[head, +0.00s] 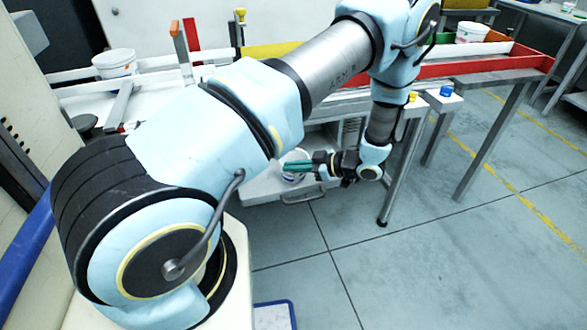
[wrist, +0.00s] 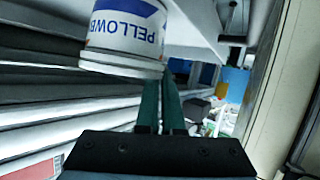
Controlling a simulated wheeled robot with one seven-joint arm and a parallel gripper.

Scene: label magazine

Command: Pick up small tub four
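A white tub (wrist: 122,35) with blue lettering fills the upper middle of the wrist view, upside down in that picture. No number shows on it, so I cannot tell whether it is small tub four. In the head view a small white tub (head: 295,156) is partly hidden behind the green fingers of my gripper (head: 298,167), over a low pale surface. In the wrist view the two fingers of my gripper (wrist: 161,85) are close together at the tub's right edge. The left fingertip is hidden by the rim. I cannot tell whether they grip its wall.
Another white tub (head: 115,63) stands at the left, and one (head: 472,32) at the back right by a red rail (head: 480,70). A pale low shelf or drawer (head: 262,190) lies under the bench. Bench legs (head: 402,165) stand right of my gripper. The floor (head: 400,265) in front is clear.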

